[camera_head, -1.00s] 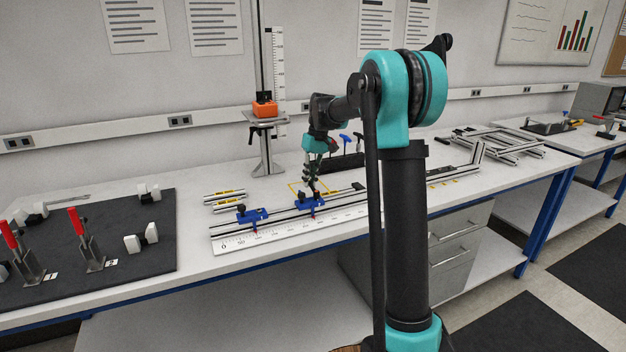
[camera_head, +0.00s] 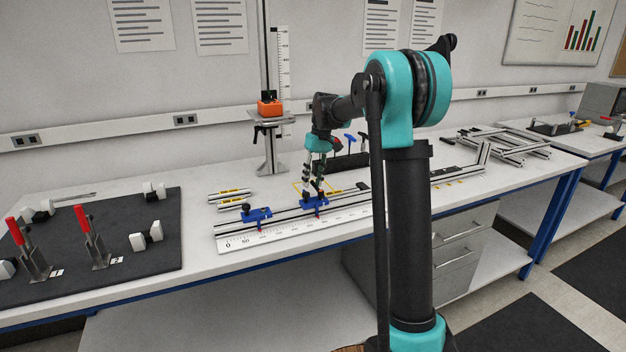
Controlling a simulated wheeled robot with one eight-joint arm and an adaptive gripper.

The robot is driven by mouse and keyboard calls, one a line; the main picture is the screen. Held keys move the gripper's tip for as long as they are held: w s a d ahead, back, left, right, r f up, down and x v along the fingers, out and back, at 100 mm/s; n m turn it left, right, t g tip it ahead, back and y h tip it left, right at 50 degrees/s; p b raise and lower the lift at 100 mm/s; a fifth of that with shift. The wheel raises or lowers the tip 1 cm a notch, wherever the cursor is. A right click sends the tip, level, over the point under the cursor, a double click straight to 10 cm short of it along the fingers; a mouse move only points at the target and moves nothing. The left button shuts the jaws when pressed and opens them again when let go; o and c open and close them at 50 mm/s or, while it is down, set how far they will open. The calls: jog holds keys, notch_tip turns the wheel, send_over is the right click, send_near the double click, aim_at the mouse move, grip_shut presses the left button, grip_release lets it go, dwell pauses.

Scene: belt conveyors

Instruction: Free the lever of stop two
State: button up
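Two blue stops sit on the slotted rail (camera_head: 280,218) above the white ruler on the bench. The left blue stop (camera_head: 256,215) has a dark knob and a small red pointer. The right blue stop (camera_head: 314,204) stands farther along the rail; no number is readable on either. My gripper (camera_head: 312,188) is directly over the right stop, pointing down. Its two dark fingers are spread apart, with the tips close to the stop's top. The lever of this stop is too small and too covered by the fingers to make out. Contact cannot be told.
A dark mat (camera_head: 100,240) with red-handled toggle clamps (camera_head: 94,240) lies at left. A height stand (camera_head: 270,140) with an orange block stands behind the rail. A dark holder (camera_head: 345,162) with blue-handled tools is behind my gripper. Short profiles (camera_head: 230,197) lie left of it.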

notch_tip(320, 180, up, 12)
jog(key=w+d, duration=0.1)
jog(key=d, duration=0.1)
dwell(0.5)
jog(key=shift+f, duration=0.15)
jog(key=s+d+f+m+t, duration=0.1)
jog(key=s+d+f, duration=0.1)
jog(key=s+f, duration=0.2)
jog(key=s+d+f+m+t, duration=0.1)
jog(key=s+d+f, duration=0.1)
jog(key=s+f, duration=0.3)
jog(key=s+d+f+m+t+h, duration=0.1)
jog(key=s+f, duration=0.4)
jog(key=s, duration=0.3)
jog(key=shift+d+f, duration=0.1)
jog(key=shift+d, duration=0.3)
jog(key=s+d+f+m+t, duration=0.1)
jog(key=s+f, duration=0.5)
jog(key=s, duration=0.3)
jog(key=s+d+f+m+t+h, duration=0.1)
jog(key=s+d+f, duration=0.1)
jog(key=s+f, duration=0.5)
jog(key=shift+s+d, duration=0.2)
jog(key=shift+s, duration=0.8)
